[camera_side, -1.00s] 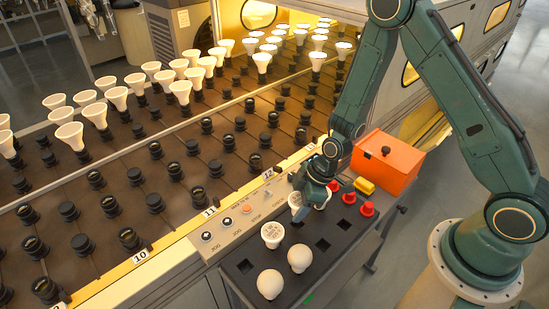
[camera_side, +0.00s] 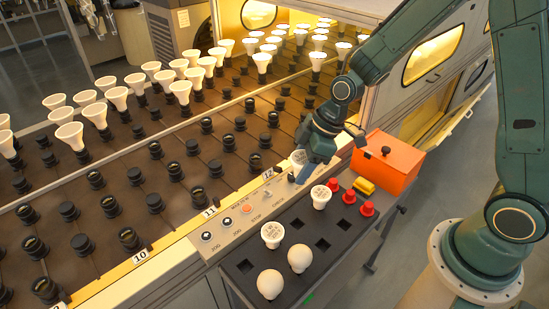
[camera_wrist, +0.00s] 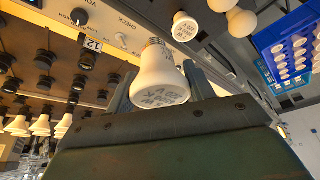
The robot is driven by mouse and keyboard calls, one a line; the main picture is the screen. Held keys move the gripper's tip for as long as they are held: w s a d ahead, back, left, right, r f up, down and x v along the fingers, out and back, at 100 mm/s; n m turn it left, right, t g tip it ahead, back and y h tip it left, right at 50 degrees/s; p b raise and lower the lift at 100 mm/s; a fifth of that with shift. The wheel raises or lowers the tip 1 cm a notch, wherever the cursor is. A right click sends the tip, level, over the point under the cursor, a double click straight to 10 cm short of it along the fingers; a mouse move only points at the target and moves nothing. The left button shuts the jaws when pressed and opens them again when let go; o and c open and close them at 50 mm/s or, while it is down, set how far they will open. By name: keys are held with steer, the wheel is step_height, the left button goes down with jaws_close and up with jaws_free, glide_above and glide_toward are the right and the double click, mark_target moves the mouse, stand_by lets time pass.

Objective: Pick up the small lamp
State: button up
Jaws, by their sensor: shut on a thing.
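A small white lamp (camera_wrist: 162,80) with printed text on its face sits between the fingers of my gripper (camera_wrist: 163,85) in the wrist view, its metal screw base pointing away from the camera. In the side view my gripper (camera_side: 310,160) is shut on this lamp (camera_side: 298,157), above the control panel strip near the tray's far end. My fingers partly hide the lamp there. Two other printed white lamps, one nearer the gripper (camera_side: 320,196) and one farther off (camera_side: 272,235), stand in the dark tray (camera_side: 240,268).
Two round bulbs (camera_side: 299,258) (camera_side: 270,284) stand at the tray's near end. An orange box (camera_side: 385,165), a yellow block (camera_side: 364,186) and red caps (camera_side: 367,208) lie at its right. A conveyor with rows of black sockets (camera_side: 130,205) runs behind. A blue crate (camera_wrist: 288,45) shows in the wrist view.

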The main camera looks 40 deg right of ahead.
steer(key=shift+r, duration=0.5)
steer(key=shift+w, duration=0.1)
stand_by(0.3)
steer(key=shift+w, duration=0.6)
steer(key=w+d+f, duration=0.2)
steer(key=w+d, duration=0.1)
steer(key=w, duration=0.8)
steer(key=w+d+f, duration=0.2)
steer(key=w+f, duration=0.1)
steer(key=w, duration=0.9)
steer(key=shift+w+d, duration=0.15)
steer(key=shift+d, duration=0.25)
steer(key=shift+f, duration=0.1)
steer(key=shift+f, duration=2.25)
